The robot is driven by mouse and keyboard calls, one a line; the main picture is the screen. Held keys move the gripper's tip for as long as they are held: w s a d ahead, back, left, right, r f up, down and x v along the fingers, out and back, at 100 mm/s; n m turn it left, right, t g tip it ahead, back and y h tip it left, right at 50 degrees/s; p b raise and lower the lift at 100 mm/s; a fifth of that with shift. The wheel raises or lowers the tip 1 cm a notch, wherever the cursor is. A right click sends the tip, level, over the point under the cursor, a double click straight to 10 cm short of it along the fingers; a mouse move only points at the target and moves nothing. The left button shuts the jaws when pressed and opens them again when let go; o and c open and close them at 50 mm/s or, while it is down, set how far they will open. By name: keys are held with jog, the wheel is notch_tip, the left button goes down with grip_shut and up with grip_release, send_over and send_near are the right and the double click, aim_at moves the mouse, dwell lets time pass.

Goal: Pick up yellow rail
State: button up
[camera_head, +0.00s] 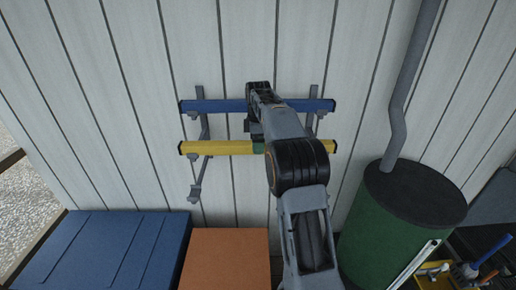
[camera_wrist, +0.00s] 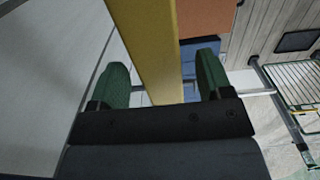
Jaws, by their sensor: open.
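The yellow rail (camera_head: 215,148) lies level across wall brackets, below a blue rail (camera_head: 215,105). My arm hides part of both rails in the head view. In the wrist view the yellow rail (camera_wrist: 152,45) runs between the two green fingers of my gripper (camera_wrist: 162,78). The fingers are open, one on each side of the rail, with a visible gap to its right. Whether the left finger touches the rail is hard to tell.
Grey brackets (camera_head: 196,190) stick out of the white panelled wall. Below stand a blue chest (camera_head: 100,250) and an orange box (camera_head: 225,258). A green stove (camera_head: 385,235) with a grey flue pipe (camera_head: 397,125) stands at the right. A yellow tool tray (camera_head: 432,268) sits at the lower right.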

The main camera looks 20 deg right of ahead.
jog(key=shift+f, duration=0.7)
jog(key=c, duration=1.3)
jog(key=shift+r, duration=0.1)
jog(key=shift+c, duration=0.2)
